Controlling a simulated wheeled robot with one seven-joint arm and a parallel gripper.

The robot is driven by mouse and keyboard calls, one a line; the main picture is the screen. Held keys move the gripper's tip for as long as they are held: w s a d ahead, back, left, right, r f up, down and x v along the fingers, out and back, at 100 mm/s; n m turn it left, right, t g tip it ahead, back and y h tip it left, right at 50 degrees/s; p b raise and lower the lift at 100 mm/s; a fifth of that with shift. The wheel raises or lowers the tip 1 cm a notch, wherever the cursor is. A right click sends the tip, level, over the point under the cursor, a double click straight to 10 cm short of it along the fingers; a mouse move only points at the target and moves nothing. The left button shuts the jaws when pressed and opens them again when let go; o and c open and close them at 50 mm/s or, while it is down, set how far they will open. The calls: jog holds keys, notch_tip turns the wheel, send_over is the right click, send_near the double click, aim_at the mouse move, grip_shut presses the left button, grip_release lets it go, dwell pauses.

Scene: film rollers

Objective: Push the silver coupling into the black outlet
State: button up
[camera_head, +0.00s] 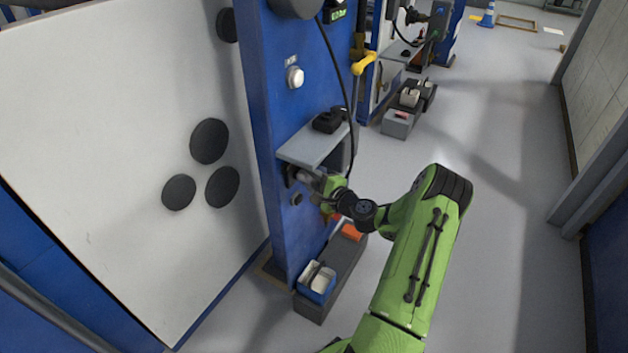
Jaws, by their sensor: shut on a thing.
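My gripper (318,184) is at the front of the blue machine panel, just below a grey shelf. It is shut on the silver coupling (306,176), a small grey metallic piece at its tip. The black outlet (290,174) is a dark round fitting on the blue panel, directly left of the coupling. The coupling is at or very close to the outlet's mouth. The view is too small to tell whether it is inside. My green arm reaches in from the lower right, and the gripper partly hides the coupling.
The grey shelf (316,145) with a black device (328,121) juts out just above my gripper. A black cable (345,95) hangs beside it. A dark floor box (335,272) holding blue and orange items stands below. The grey floor (500,230) at right is clear.

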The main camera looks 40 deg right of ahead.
jog(key=shift+w, duration=0.1)
jog(key=o, duration=1.2)
jog(key=shift+c, duration=0.2)
jog(key=s+r+p, duration=0.1)
jog(key=s+r, duration=0.1)
jog(key=s, duration=1.3)
jog(key=shift+s+a+r+p, duration=0.15)
jog(key=shift+s+a+p, duration=0.05)
jog(key=shift+s+p, duration=0.1)
